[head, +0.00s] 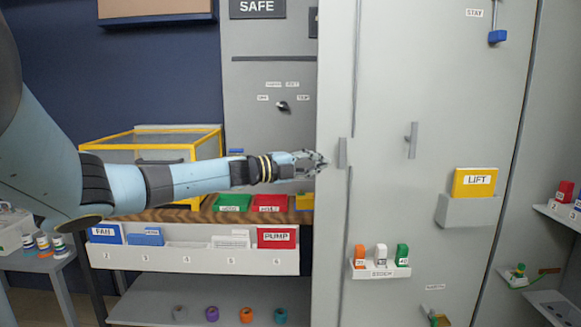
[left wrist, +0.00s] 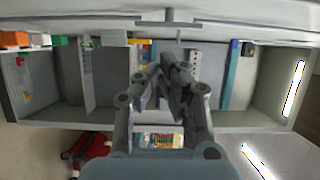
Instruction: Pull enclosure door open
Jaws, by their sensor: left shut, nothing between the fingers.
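The tall grey enclosure (head: 455,110) fills the right half of the head view. A vertical seam runs down its front, and a flat grey pull handle (head: 342,153) stands at the seam. A second bar handle (head: 412,140) is further right. I cannot tell whether the door is ajar. My left gripper (head: 322,162) is shut and empty, just left of the seam handle with a small apparent gap. In the left wrist view its fingers (left wrist: 170,75) are together, below a grey bar (left wrist: 170,22) on the grey surface. My right gripper is not in view.
A yellow-framed box (head: 150,150) and red and green trays stand on a wooden bench behind my left arm. A labelled bin rack (head: 190,258) is below. A yellow LIFT book (head: 474,182) and a small holder (head: 380,269) project from the enclosure front.

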